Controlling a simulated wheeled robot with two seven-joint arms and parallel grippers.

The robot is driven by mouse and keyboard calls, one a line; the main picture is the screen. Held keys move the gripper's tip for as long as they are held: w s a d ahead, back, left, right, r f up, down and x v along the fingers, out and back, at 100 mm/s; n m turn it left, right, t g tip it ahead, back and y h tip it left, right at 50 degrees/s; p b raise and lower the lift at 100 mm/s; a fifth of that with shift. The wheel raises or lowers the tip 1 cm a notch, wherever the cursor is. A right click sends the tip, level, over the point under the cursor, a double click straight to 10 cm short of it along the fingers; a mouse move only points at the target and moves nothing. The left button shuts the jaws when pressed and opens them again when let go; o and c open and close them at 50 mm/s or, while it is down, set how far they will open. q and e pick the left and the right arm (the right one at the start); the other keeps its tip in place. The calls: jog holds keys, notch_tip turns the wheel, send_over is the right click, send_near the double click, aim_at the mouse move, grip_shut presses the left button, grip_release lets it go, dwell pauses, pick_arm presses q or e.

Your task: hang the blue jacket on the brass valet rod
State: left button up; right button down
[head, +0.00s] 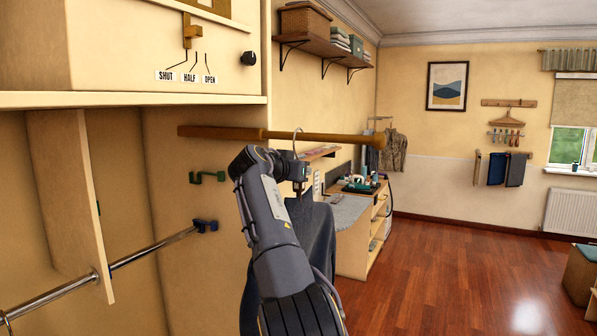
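The brass valet rod (335,138) sticks out from the wardrobe side, with a knob at its right end. A thin hanger hook (298,134) shows at the rod, its top slightly above it; whether the rod bears its weight I cannot tell. The dark blue jacket (318,240) hangs below, partly hidden behind my arm. My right gripper (300,188) is just below the rod, at the hanger's neck above the jacket. Its fingers are small and dark, so whether they grip the hanger is unclear. My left gripper is out of view.
A chrome rail (150,249) runs at lower left beside a wooden divider (75,200). A lever (192,32) is above labels SHUT, HALF, OPEN. A desk (358,245) stands behind the jacket.

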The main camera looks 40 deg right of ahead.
jog(key=shift+f, duration=0.15)
dwell(0.8)
jog(key=c, duration=1.1)
grip_release()
jog(key=shift+f+b, duration=0.25)
jog(key=shift+b, duration=0.05)
jog(key=b+v, duration=0.3)
jog(key=v, duration=0.4)
jog(key=shift+r, duration=0.1)
jog(key=shift+s+a+r, duration=0.2)
jog(key=shift+a+r, duration=0.05)
jog(key=shift+a, duration=0.15)
jog(key=shift+f, duration=0.1)
